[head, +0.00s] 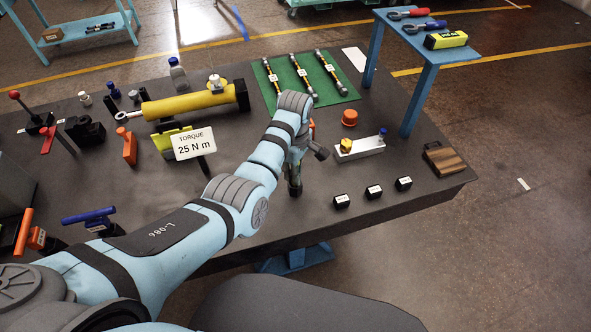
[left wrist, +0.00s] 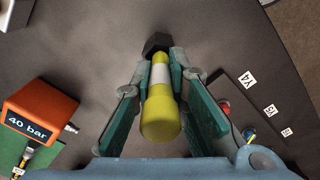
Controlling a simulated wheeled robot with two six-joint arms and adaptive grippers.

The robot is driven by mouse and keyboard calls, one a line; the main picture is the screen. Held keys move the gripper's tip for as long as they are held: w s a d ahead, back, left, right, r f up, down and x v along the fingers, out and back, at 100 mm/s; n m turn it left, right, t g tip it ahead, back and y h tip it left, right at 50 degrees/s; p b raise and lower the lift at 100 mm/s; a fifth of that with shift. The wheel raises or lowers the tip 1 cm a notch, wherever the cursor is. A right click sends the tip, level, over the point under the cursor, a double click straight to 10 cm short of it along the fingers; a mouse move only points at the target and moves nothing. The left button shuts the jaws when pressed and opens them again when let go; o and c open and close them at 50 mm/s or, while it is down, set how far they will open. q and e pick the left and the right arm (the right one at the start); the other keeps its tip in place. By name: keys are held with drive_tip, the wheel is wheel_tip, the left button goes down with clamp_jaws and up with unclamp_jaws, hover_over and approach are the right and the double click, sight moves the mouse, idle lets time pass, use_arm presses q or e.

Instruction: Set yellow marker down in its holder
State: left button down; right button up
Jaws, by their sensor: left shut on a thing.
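My left gripper (head: 294,186) points down over the front part of the table. In the left wrist view its fingers (left wrist: 160,82) are shut on the yellow marker (left wrist: 161,112), which has a white band. A dark faceted piece (left wrist: 156,43) sits at the marker's far end; I cannot tell whether it belongs to the marker. In the head view the marker is mostly hidden by the gripper. Three small black labelled holders (head: 341,201), (head: 374,191), (head: 404,183) stand in a row to the right; one label (left wrist: 247,79) reads Y4. My right gripper is not in view.
A metal block (head: 360,149) with yellow and blue fittings and an orange cap (head: 349,117) lie right of the gripper. An orange "40 bar" box (left wrist: 42,112) is close by. Behind are a green mat (head: 345,82) with hoses and a torque sign (head: 193,143).

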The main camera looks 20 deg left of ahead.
use_arm(q)
drive_tip(key=shift+f+b, duration=0.7)
drive_tip(key=shift+f, duration=0.4)
drive_tip(key=c, duration=1.5)
unclamp_jaws()
wheel_tip(320, 180, up, 8)
drive_tip(key=shift+f, duration=0.15)
drive_tip(key=shift+a+f, duration=0.1)
